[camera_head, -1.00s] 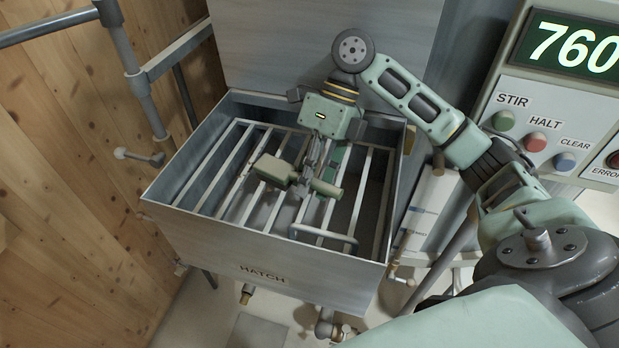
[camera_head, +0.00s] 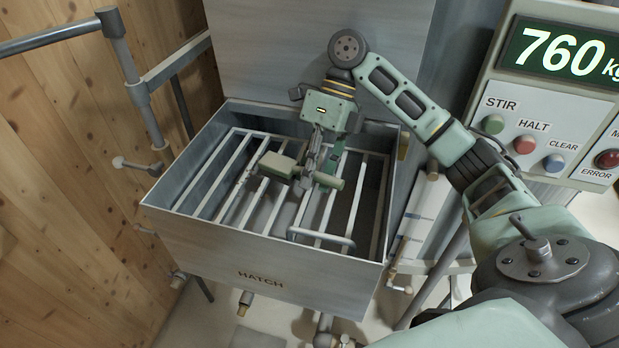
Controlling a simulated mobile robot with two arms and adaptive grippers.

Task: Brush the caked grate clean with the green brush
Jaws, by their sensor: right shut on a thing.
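The grate (camera_head: 309,233) is a set of pale metal bars with a loop handle at its front, lying inside an open grey metal box marked HATCH (camera_head: 200,232). My right gripper (camera_head: 312,172) reaches down from the back over the middle of the grate. Caking on the bars is too small to make out clearly. My left gripper is not in view.
The raised lid (camera_head: 315,45) stands behind the box. A control panel (camera_head: 550,130) at the right reads 760 and has STIR, HALT, CLEAR and ERROR labels. A metal rail (camera_head: 140,95) and a wooden wall (camera_head: 60,190) are at the left.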

